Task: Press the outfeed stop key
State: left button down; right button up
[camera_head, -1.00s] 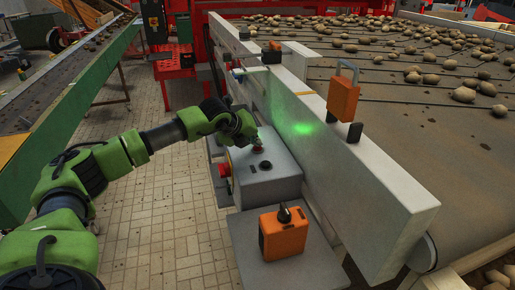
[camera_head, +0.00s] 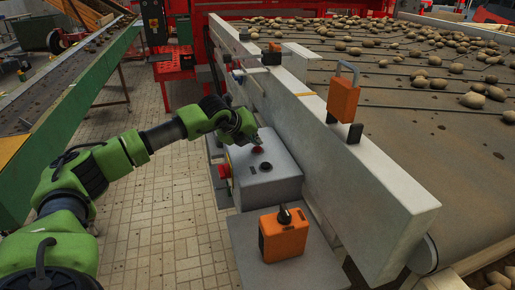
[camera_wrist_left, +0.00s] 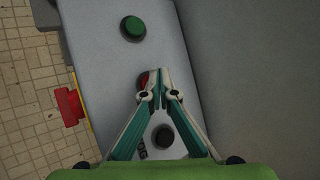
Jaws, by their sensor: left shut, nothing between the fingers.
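A grey control box (camera_head: 280,184) stands against the white conveyor side wall. On its top are a red button (camera_head: 257,149) and a black button (camera_head: 265,166). My left gripper (camera_head: 257,139) is shut and empty, with its tips just above the red button; I cannot tell whether they touch. In the left wrist view the shut fingertips (camera_wrist_left: 157,73) partly cover the red button (camera_wrist_left: 142,80). A green button (camera_wrist_left: 132,28) lies beyond the tips, and a dark round knob (camera_wrist_left: 163,134) shows between the finger links. My right gripper is not in view.
A red emergency-type button (camera_head: 224,171) is on the box's left side. An orange switch unit (camera_head: 284,236) stands in front of the box. The white side wall (camera_head: 370,180) rises at the right, with potatoes on the belt (camera_head: 420,150) beyond. The tiled floor is clear at left.

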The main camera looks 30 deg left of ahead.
aim_at(256, 149)
pick_arm(q)
jog(key=shift+r, duration=0.3)
jog(key=shift+r+p, duration=1)
jog(key=shift+r, duration=1.45)
jog(key=shift+f, duration=0.15)
